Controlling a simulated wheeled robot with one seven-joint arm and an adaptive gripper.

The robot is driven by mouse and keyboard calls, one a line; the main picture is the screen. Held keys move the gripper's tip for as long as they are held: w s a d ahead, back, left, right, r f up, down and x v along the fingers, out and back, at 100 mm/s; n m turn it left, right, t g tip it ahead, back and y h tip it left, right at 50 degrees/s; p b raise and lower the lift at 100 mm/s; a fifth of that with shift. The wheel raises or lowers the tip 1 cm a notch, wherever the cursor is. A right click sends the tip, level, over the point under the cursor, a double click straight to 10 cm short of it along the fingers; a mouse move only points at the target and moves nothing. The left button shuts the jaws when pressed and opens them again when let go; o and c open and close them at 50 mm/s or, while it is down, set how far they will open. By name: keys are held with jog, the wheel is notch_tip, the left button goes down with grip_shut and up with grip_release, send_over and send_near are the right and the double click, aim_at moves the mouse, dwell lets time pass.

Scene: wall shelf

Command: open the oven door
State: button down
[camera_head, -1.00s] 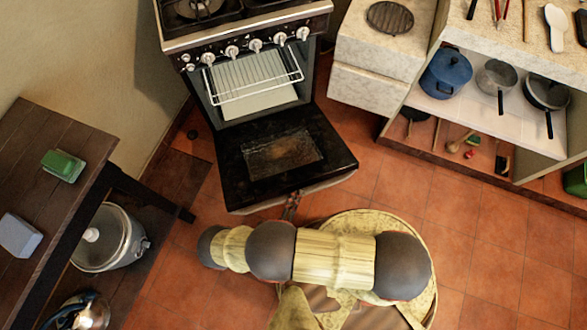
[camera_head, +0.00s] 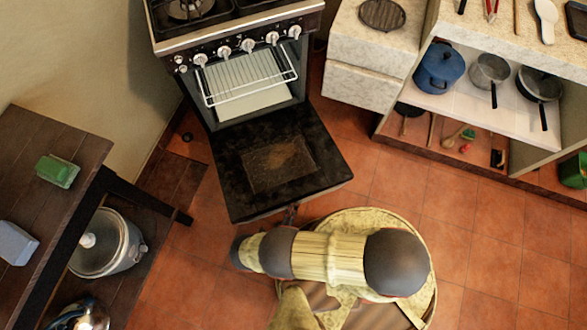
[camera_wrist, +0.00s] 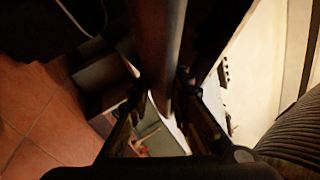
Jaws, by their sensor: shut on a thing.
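The oven (camera_head: 240,40) stands at the top of the head view, with its wire rack (camera_head: 248,78) showing inside. Its dark door (camera_head: 275,165) is swung down and lies about flat, glass panel facing up. My gripper (camera_head: 290,214) is at the door's front edge, mostly hidden by my arm in the head view. In the wrist view the fingers (camera_wrist: 166,105) are closed around the round bar of the door handle (camera_wrist: 158,45).
A dark wooden table (camera_head: 50,160) stands at the left, with a metal pot (camera_head: 110,245) below it. An open shelf unit (camera_head: 480,115) with pots stands at the right. Tiled floor (camera_head: 470,230) is free at the right.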

aim_at(292, 200)
jog(key=shift+a, duration=0.1)
jog(key=c, duration=1.7)
grip_release()
jog(key=shift+o, duration=0.3)
jog(key=shift+r, duration=5.05)
jog(key=shift+f, duration=0.1)
